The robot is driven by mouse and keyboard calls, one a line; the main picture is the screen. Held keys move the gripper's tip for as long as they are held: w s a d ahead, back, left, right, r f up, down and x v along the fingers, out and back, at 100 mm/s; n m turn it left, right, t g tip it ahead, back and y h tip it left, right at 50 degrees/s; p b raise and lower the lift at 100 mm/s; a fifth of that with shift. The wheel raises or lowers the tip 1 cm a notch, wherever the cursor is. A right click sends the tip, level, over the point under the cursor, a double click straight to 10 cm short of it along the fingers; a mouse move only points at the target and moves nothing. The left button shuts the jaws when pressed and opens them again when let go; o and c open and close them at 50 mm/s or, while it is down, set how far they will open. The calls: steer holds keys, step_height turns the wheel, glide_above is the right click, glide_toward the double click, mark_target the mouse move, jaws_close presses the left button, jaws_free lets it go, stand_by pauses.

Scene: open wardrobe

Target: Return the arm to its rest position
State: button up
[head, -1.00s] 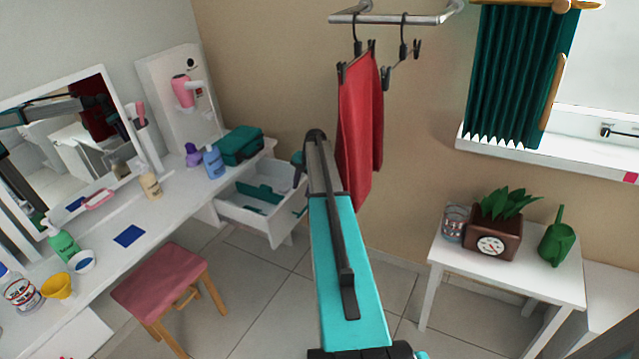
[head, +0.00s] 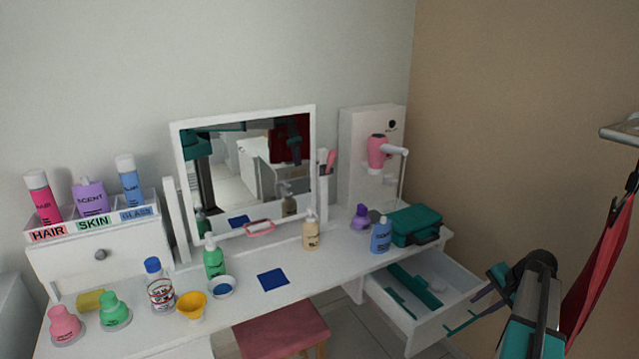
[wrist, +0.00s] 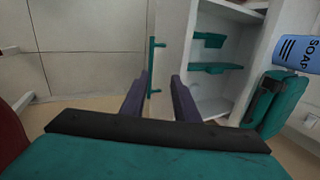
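My gripper (wrist: 160,92) shows two dark fingers spread apart in the wrist view, with nothing between them. In the head view my gripper (head: 488,288) is at the lower right, close to the front of an open white drawer (head: 427,322). My arm enters from the lower right edge. The drawer has a teal handle (head: 461,321), which appears beyond the fingers in the wrist view (wrist: 153,66). I cannot tell whether a finger touches the drawer.
The white dressing table (head: 340,268) carries a mirror (head: 252,178), a teal case (head: 414,226), a blue soap bottle (head: 381,236) and several other bottles. A pink stool (head: 285,329) stands in front. Red cloth (head: 598,270) hangs just right of my arm.

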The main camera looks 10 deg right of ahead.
steer(key=a+n+g+y+p, duration=0.3)
steer(key=a+n+p, duration=0.25)
steer(key=a, duration=0.95)
steer(key=s+a+f+n+g+b, duration=0.1)
steer(key=s+a+f+g, duration=0.1)
steer(key=a+f, duration=0.55)
steer(key=s+a+f+n+g+b, duration=0.1)
steer(key=s+a+f+n, duration=0.15)
steer(key=a+f, duration=0.5)
steer(key=s+a+f+n+g+h+b, duration=0.2)
steer(key=s+a+f+n, duration=0.1)
steer(key=s+a+f, duration=0.5)
steer(key=s+a+f+n+g+h+b, duration=0.1)
steer(key=s+a+f+n+g+h, duration=0.1)
steer(key=s+a+f, duration=0.7)
steer(key=s+f+n, duration=0.1)
steer(key=s+f, duration=0.2)
steer(key=s, duration=0.4)
steer(key=shift+f+h+b, duration=0.35)
steer(key=shift+h+b, duration=0.05)
